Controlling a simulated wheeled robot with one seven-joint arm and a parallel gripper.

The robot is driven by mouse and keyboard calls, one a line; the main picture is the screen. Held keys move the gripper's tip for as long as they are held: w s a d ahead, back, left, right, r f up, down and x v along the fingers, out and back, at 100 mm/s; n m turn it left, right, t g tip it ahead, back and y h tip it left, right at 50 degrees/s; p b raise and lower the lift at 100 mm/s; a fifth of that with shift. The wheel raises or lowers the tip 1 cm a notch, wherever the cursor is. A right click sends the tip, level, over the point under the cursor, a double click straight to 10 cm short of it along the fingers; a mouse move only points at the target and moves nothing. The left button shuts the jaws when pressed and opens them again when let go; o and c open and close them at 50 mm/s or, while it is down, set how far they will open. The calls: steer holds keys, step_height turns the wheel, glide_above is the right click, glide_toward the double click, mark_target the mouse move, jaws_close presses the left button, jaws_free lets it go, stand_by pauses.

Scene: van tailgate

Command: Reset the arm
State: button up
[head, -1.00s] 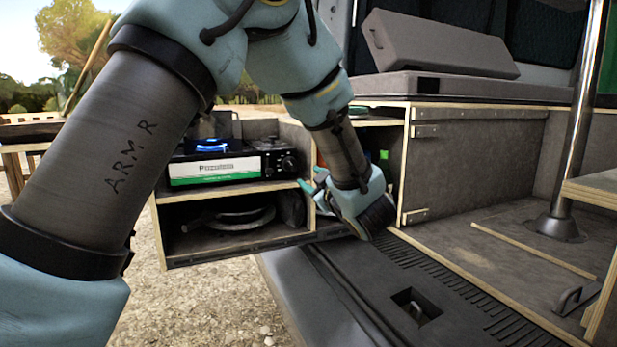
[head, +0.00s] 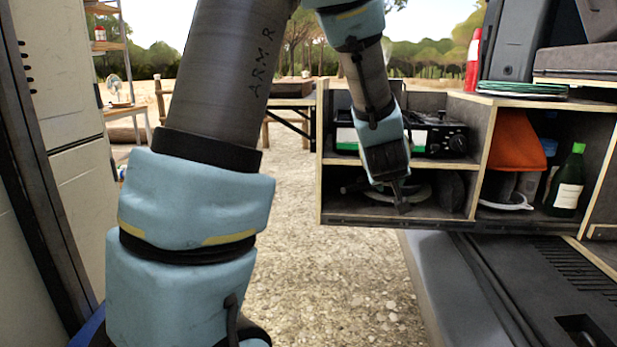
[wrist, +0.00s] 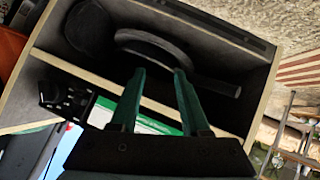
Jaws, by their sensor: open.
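My gripper (head: 402,196) hangs in front of the lower compartment of the wooden cabinet in the head view, pointing down. In the wrist view my gripper (wrist: 160,75) shows two green fingers spread apart with nothing between them. Beyond the fingers is the open cabinet (wrist: 55,62) with a dark round pan (wrist: 150,45) and its handle inside. I cannot tell the exact gap between the fingertips and the cabinet.
A stove (head: 440,138) stands on the upper shelf. A green bottle (head: 568,182) and an orange item (head: 513,140) sit in the right compartment. A red bottle (head: 473,62) stands on top. Gravel ground (head: 340,290) in front is free. A light-coloured panel (head: 75,120) is at the left.

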steer(key=s+a+f+g+y, duration=0.1)
steer(key=s+a+f+g, duration=0.2)
steer(key=s+a, duration=0.45)
steer(key=s+a+f+m+g+y, duration=0.1)
steer(key=s+a+f+g+y, duration=0.2)
steer(key=a, duration=0.8)
steer(key=s+a+f+g, duration=0.2)
steer(key=s+a+g, duration=0.1)
steer(key=s+a, duration=0.5)
step_height(320, 180, up, 25)
steer(key=w+p, duration=0.1)
steer(key=p, duration=2.3)
steer(key=shift+w+p, duration=0.4)
steer(key=shift+o, duration=0.4)
